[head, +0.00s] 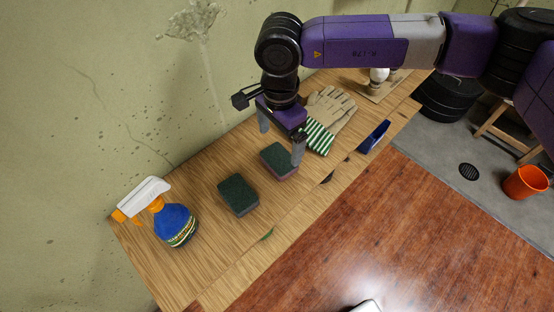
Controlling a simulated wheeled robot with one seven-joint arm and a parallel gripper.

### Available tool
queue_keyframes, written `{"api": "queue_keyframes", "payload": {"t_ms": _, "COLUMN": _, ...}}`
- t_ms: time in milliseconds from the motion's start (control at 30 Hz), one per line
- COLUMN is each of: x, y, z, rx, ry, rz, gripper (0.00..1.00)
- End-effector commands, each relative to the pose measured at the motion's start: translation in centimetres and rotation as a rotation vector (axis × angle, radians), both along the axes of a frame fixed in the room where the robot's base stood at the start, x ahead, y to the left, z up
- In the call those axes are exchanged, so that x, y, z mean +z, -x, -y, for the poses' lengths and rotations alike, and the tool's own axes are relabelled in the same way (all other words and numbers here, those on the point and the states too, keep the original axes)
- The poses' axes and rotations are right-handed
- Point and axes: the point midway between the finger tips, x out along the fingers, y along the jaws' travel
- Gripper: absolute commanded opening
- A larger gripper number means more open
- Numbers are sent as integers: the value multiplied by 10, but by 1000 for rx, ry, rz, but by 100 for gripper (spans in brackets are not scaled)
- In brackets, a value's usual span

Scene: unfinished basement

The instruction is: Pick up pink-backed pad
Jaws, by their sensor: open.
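A sponge pad with a dark green top and a pinkish lower edge (278,160) lies flat on the wooden bench top; I take it as the pink-backed pad. A second dark green pad (238,195) with a greyish lower edge lies to its left and nearer, apart from it. My gripper (281,144) is open and empty, pointing down by the far right side of the pink-edged pad. One finger appears beyond the pad and the other overlaps its right end in the picture. I cannot tell the height of the fingers or whether they touch it.
A blue spray bottle (174,224) stands at the bench's left end. Work gloves with green-striped cuffs (319,137) lie right behind my gripper. A dark blue object (374,136) and a white bulb (379,74) are farther right. The wall (110,100) borders the bench's back.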

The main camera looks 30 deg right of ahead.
Motion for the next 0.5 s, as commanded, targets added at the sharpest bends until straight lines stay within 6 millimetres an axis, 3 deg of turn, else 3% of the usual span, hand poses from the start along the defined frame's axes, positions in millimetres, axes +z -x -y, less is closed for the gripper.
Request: {"api": "queue_keyframes", "payload": {"t_ms": 500, "x": -58, "y": -4, "z": 1, "rx": -1, "ry": -4, "rz": -4, "gripper": 100}}
